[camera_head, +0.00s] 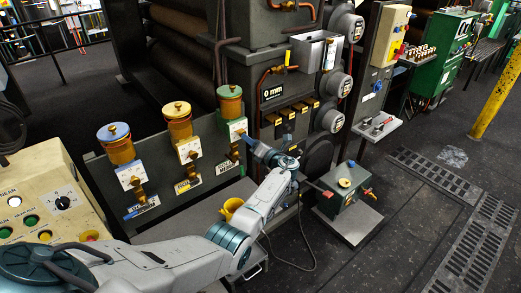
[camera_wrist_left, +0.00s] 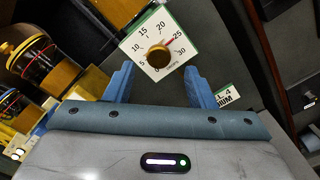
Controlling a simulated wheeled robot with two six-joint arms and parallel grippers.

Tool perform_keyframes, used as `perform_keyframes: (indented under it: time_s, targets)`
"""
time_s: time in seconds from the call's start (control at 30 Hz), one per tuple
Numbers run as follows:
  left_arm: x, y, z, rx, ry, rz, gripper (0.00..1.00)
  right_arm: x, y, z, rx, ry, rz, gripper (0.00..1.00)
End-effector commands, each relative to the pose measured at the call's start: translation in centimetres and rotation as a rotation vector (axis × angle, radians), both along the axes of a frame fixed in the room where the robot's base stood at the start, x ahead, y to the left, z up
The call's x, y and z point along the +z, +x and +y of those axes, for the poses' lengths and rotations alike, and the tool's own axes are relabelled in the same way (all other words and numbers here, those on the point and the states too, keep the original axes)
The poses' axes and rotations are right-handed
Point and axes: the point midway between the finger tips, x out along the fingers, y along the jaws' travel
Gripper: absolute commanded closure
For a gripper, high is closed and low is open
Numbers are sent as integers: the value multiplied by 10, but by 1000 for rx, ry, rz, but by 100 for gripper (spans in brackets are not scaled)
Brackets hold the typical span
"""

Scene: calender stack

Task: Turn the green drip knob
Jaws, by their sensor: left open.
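The green drip knob is a small brass knob (camera_wrist_left: 158,56) at the centre of a white dial plate with a green border. The dial reads 5 to 30, and a red mark shows near 25. In the head view the green-bordered dial plate (camera_head: 237,129) sits below the green-capped oiler (camera_head: 230,101), rightmost of three. My left gripper (camera_head: 254,147) is just to the right of and below that plate.
Yellow-capped (camera_head: 178,118) and blue-capped (camera_head: 116,142) oilers stand to the left on the same grey panel. A yellow cup (camera_head: 231,208) sits below. A green box (camera_head: 345,188) with a yellow ring stands right of my arm. Pipes and gauges rise behind.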

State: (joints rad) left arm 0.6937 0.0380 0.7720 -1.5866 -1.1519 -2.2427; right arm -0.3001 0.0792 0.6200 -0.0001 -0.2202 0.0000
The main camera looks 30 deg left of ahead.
Motion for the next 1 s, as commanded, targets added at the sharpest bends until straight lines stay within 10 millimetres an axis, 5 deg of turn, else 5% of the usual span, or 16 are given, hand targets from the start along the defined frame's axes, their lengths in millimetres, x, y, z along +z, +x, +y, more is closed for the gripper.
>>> perform_keyframes:
  time_s: [0.2, 0.4, 1.0]
  targets:
    - [-3, -16, -39, 0, -2, -2, 50, -13, 0, 1, 0, 1, 0, 100]
    - [-1, -24, -56, 1, -1, 0, 50, -17, 0, 1, 0, 1, 0, 100]
    - [-6, -25, -57, -2, -9, -1, 50, -17, 0, 0, 0, 0, 0, 100]
